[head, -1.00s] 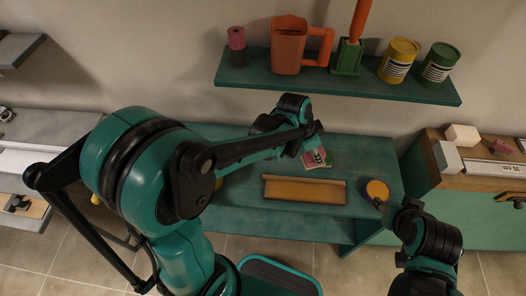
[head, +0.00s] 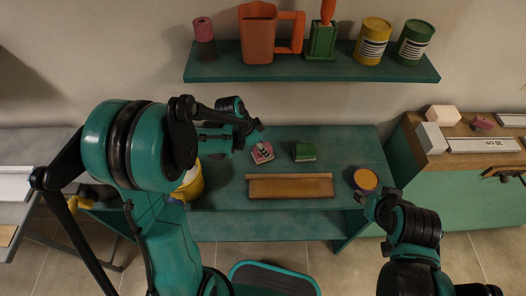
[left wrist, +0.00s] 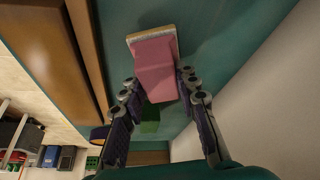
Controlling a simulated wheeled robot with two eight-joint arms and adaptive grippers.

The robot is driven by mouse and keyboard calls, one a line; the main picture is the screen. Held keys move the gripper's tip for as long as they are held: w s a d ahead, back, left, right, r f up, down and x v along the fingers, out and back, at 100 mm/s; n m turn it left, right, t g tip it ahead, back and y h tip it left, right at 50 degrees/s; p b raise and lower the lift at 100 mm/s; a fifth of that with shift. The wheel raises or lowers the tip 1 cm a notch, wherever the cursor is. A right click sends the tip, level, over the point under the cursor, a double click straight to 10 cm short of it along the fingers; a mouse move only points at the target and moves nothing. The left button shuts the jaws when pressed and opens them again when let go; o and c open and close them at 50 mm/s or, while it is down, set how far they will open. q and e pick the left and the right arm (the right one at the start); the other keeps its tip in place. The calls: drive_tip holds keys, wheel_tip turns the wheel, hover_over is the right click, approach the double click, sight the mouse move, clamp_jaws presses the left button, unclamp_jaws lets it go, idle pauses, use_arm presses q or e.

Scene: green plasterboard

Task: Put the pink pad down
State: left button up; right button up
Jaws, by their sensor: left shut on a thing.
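The pink pad (head: 262,153) has a pale layer along one edge and is close over the teal bench (head: 345,145). My left gripper (head: 256,139) is shut on it. In the left wrist view the pink pad (left wrist: 155,68) sits between the two fingers. I cannot tell whether the pad touches the bench top. A green pad (head: 305,152) lies on the bench to the right of the pink one, apart from it. My right gripper (head: 366,197) is beside the round orange-topped tin at the bench's right end; its finger opening is unclear.
A tan ledge-like tray (head: 290,187) lies along the front of the bench. The orange-topped tin (head: 365,180) stands at right. A yellow bucket (head: 190,185) is at the left end. A wall shelf (head: 300,72) holds a jug and tins. Bare bench lies around the green pad.

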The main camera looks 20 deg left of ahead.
use_arm(q)
drive_tip(key=shift+f, duration=0.5)
drive_tip(key=shift+f, duration=0.2)
drive_tip(key=o, duration=1.1)
drive_tip(key=shift+r, duration=0.1)
